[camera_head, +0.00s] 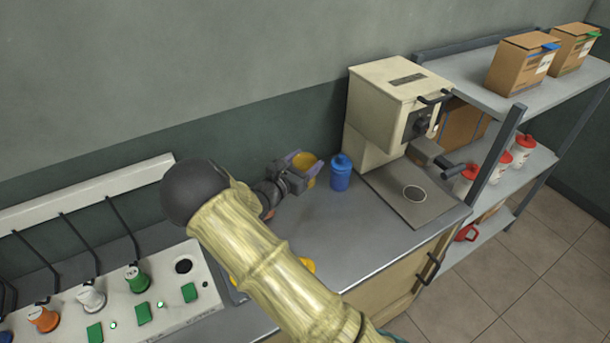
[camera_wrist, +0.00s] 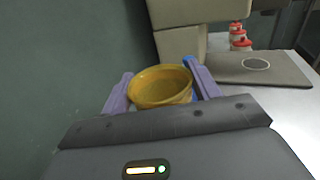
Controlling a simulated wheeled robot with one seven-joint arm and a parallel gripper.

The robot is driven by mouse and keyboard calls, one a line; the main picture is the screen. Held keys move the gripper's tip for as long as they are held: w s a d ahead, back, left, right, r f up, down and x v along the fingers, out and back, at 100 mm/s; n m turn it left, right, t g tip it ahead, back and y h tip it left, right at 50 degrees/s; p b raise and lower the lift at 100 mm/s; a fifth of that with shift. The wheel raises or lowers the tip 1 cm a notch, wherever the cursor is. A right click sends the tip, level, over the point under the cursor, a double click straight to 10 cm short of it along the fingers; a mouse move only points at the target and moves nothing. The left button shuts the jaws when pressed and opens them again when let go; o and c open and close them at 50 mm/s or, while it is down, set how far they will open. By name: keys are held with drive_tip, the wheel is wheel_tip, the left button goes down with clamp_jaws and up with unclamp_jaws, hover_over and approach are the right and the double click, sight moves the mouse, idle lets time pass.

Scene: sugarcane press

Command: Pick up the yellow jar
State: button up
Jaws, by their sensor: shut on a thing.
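The yellow jar (camera_wrist: 161,88) sits between the two purple fingers of my gripper (camera_wrist: 160,92) in the wrist view, its round top facing the camera. In the head view the yellow jar (camera_head: 306,168) is at the back of the counter, near the wall, with my gripper (camera_head: 303,170) closed around its sides. Its lower part is hidden by the gripper, so I cannot tell whether it touches the counter. A blue jar (camera_head: 341,172) with a blue lid stands just right of it.
A beige press machine (camera_head: 386,110) with a grey plate stands right of the blue jar. A panel (camera_head: 150,302) with coloured knobs is at the left. A shelf (camera_head: 490,92) with boxes and red-lidded jars stands at the right. The counter's front middle (camera_head: 350,240) is clear.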

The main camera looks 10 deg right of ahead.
drive_tip(key=shift+r, duration=1.25)
